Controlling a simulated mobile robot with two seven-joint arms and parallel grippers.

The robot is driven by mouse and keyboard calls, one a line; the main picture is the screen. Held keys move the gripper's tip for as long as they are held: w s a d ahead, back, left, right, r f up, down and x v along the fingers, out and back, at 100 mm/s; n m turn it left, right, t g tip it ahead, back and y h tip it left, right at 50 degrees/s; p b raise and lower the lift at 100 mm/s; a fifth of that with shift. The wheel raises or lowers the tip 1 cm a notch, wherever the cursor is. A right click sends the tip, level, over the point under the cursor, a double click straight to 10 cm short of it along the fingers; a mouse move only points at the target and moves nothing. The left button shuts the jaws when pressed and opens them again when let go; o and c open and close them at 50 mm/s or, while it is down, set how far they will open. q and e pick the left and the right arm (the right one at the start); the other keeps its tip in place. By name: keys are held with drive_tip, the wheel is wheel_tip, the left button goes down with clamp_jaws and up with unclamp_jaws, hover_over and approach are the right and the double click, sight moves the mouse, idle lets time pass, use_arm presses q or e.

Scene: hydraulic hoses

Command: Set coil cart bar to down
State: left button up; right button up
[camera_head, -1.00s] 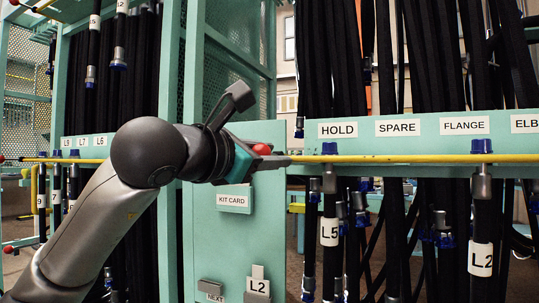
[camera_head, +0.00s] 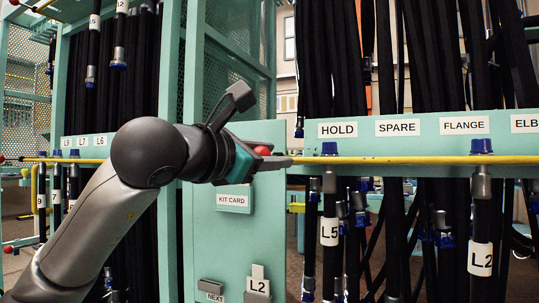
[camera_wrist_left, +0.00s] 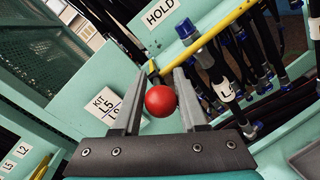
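A long yellow bar (camera_head: 400,160) runs level across the right-hand rack, in front of the hanging hoses and below the HOLD, SPARE and FLANGE labels. It also shows in the left wrist view (camera_wrist_left: 222,28). A red ball knob (camera_wrist_left: 160,100) is near the bar's left end; in the head view (camera_head: 262,150) it is partly hidden by my gripper. My left gripper (camera_head: 272,158) is at the knob. In the left wrist view its fingers (camera_wrist_left: 160,80) stand apart on both sides of the knob. The knob is close to the right finger; I cannot tell if they touch.
Hoses labelled L5 (camera_head: 329,231) and L2 (camera_head: 481,259) hang with blue caps at the bar. A green panel with a KIT CARD holder (camera_head: 234,199) stands below my left gripper. Another hose rack with a yellow bar (camera_head: 84,161) is at the left.

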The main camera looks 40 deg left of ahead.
use_arm(q)
drive_tip(key=o, duration=0.4)
drive_tip(key=shift+s, duration=0.1)
drive_tip(key=shift+s, duration=0.2)
drive_tip(key=s+d+b, duration=0.1)
drive_tip(key=s+b, duration=0.1)
drive_tip(key=s, duration=1.2)
drive_tip(key=shift+s+b, duration=0.35)
use_arm(e)
drive_tip(key=shift+w+a+r+n+t+y, duration=0.1)
drive_tip(key=shift+w+a+r+t+y, duration=0.15)
drive_tip(key=shift+w+a+t, duration=0.35)
drive_tip(key=shift+w+a+r+n+t+y, duration=0.1)
drive_tip(key=shift+w+a+t+y, duration=0.25)
drive_tip(key=shift+w+a+t, duration=0.25)
drive_tip(key=shift+w+a+r+n+t+y, duration=0.1)
drive_tip(key=shift+w+a+r+t+y, duration=0.15)
drive_tip(key=shift+w+a+t, duration=0.35)
